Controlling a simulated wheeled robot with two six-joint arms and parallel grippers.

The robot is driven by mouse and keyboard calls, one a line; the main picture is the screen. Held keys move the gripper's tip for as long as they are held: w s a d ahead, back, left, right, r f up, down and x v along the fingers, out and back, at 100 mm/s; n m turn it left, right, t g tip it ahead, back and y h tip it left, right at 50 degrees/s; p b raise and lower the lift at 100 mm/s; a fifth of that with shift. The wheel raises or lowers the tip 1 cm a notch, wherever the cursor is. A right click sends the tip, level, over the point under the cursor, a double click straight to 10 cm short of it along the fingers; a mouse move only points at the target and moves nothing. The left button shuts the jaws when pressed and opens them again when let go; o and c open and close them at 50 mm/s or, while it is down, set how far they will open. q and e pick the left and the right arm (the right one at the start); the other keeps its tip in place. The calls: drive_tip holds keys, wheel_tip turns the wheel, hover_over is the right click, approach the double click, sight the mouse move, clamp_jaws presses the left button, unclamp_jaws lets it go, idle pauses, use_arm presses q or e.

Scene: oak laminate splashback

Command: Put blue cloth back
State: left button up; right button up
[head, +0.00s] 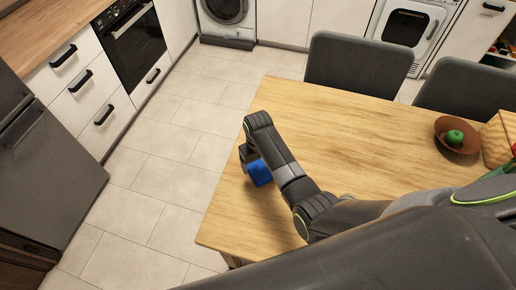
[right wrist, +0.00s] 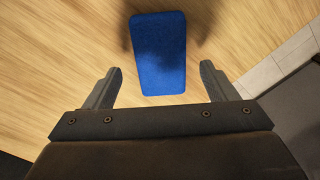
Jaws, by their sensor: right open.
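The blue cloth (head: 259,173) lies on the wooden table near its left edge in the head view, partly hidden by my right arm. In the right wrist view the cloth (right wrist: 158,55) is a blue rounded block shape lying on the wood, with a dark shadow on its upper part. My right gripper (right wrist: 159,85) is open, with one finger on each side of the cloth's near end and gaps between. Its fingers are hidden in the head view. My left gripper is not in view.
The wooden table (head: 330,130) is mostly clear. A brown bowl (head: 442,126) with a green apple (head: 454,138) and a wooden board (head: 495,143) stand at its right. Two dark chairs (head: 362,65) are at the far side. Tiled floor (head: 160,170) lies left of the table.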

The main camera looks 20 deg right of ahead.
sight(258, 168)
wheel_tip(258, 168, up, 9)
idle(0.3)
idle(0.5)
